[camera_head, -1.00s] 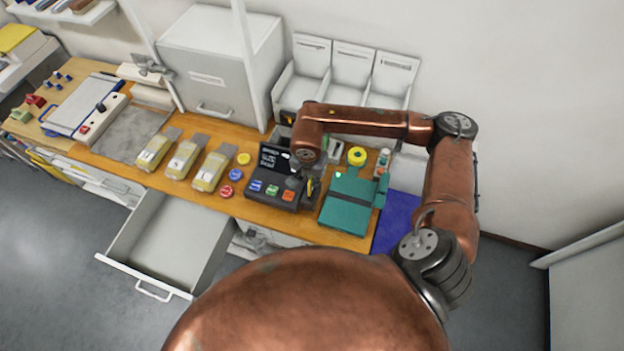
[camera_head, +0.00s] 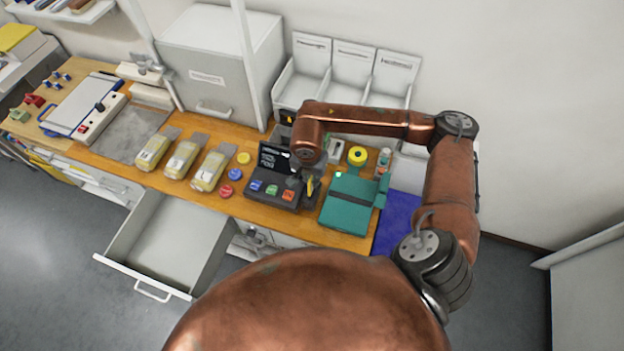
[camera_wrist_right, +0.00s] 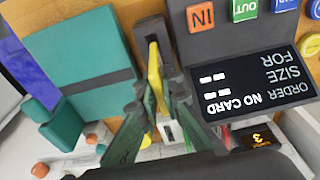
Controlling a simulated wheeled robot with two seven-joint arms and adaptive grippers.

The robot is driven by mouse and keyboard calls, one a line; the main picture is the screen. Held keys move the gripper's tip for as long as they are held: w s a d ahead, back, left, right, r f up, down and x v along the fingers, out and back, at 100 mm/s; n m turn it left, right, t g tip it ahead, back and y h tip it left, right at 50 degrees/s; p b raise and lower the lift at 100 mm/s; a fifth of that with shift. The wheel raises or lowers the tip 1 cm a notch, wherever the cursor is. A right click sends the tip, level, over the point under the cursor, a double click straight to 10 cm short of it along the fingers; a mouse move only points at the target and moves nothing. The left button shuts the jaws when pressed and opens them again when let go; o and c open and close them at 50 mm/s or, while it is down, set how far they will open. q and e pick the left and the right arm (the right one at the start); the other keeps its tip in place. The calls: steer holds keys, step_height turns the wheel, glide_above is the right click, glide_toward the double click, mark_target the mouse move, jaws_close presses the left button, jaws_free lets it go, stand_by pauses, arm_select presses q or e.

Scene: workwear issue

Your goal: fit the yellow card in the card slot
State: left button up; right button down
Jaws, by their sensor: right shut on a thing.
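The yellow card (camera_wrist_right: 154,72) is upright on edge between the fingers of my right gripper (camera_wrist_right: 155,86), which is shut on it. In the head view the card (camera_head: 310,187) is a small yellow strip beside the right end of the dark terminal (camera_head: 268,196), below my right gripper (camera_head: 304,178). The card slot (camera_wrist_right: 150,33) is a dark upright housing at the terminal's side; the card's far end is at it. I cannot tell whether that end is inside. The terminal screen (camera_wrist_right: 255,90) reads "NO CARD". My left gripper is not in view.
A teal box (camera_head: 347,206) stands close right of the terminal, with a yellow tape roll (camera_head: 357,156) behind it. Red, blue and yellow discs and several tagged yellow blocks (camera_head: 210,170) lie left. An open drawer (camera_head: 172,240) juts out below the bench.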

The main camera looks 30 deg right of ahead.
steer(key=shift+b, duration=0.4)
stand_by(0.4)
steer(key=shift+f+b, duration=1.75)
steer(key=shift+b, duration=0.1)
stand_by(0.6)
stand_by(0.4)
steer(key=c, duration=2)
jaws_free()
steer(key=shift+r, duration=0.1)
steer(key=shift+r+p, duration=1.55)
steer(key=shift+r, duration=2.9)
